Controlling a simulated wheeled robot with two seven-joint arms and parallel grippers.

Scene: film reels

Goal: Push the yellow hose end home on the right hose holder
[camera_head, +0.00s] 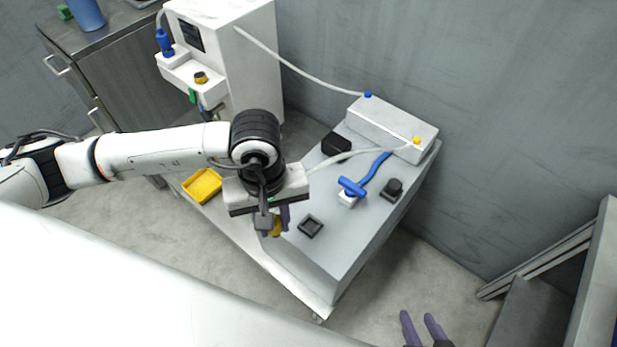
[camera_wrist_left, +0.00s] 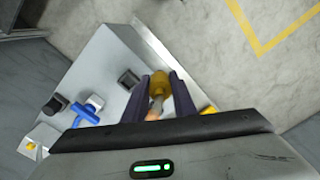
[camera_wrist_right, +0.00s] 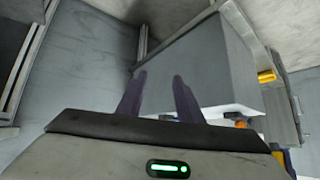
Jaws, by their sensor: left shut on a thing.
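The yellow hose end (camera_head: 277,226) is between the purple fingers of my left gripper (camera_head: 271,222), above the near left edge of the grey cart top. In the left wrist view the yellow end (camera_wrist_left: 160,82) sits between both fingers, with a pale piece below it. A pale hose (camera_head: 345,155) runs from the white box's yellow fitting (camera_head: 416,140) towards this gripper, partly hidden by the wrist. I cannot tell for certain which fixture is the right hose holder. My right gripper (camera_head: 424,328) is open and empty at the lower right, apart from the cart.
Dark square blocks (camera_head: 310,227) and a blue-handled valve (camera_head: 352,187) stand on the grey cart top (camera_head: 345,245). A white machine (camera_head: 245,60) with a blue fitting (camera_head: 165,44) and yellow-black knob (camera_head: 200,77) stands behind. A yellow tray (camera_head: 202,185) lies left of my left gripper.

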